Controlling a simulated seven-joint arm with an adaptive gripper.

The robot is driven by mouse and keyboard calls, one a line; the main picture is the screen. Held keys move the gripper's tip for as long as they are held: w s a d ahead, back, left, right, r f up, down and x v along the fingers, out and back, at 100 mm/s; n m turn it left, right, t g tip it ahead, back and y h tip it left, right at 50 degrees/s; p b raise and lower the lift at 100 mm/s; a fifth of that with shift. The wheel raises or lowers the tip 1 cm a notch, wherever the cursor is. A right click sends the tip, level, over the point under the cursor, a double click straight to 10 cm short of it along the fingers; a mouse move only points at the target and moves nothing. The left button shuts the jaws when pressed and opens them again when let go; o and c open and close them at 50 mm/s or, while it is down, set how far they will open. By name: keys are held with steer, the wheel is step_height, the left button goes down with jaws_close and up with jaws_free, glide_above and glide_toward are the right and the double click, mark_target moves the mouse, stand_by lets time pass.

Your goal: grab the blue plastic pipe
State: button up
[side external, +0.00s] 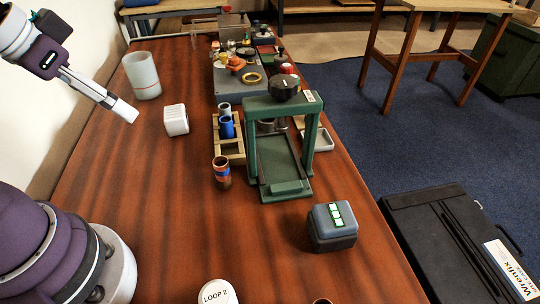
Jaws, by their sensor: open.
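The blue plastic pipe (227,130) stands upright in a tan wooden rack (236,158) near the middle of the table. A grey pipe (224,108) stands just behind it in the same rack. My gripper (127,112) is at the upper left, above the table and well to the left of the rack. It is open and apart from the pipe, with nothing seen between its fingers. The pipe's lower end is hidden in the rack.
A green press frame (248,130) stands close to the rack's right. A copper pipe with a blue band (221,176) stands in front of it. A white ribbed block (176,120) and translucent cylinder (142,76) stand left. The table's left front is mostly clear.

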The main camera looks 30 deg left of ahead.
steer(key=shift+w, duration=0.1)
steer(key=n+g+y, duration=0.1)
steer(key=n+g, duration=0.2)
steer(key=n, duration=0.1)
glide_above(226, 122)
steer(key=s+d, duration=0.1)
steer(key=s, duration=0.2)
steer(key=s+d+x, duration=0.1)
steer(key=s+x, duration=0.1)
steer(key=x, duration=1.7)
steer(key=shift+w+a+f, duration=0.15)
steer(key=shift+w+a, duration=0.1)
steer(key=shift+w, duration=0.15)
steer(key=shift+c, duration=0.2)
steer(key=c, duration=0.9)
steer(key=shift+c, duration=0.2)
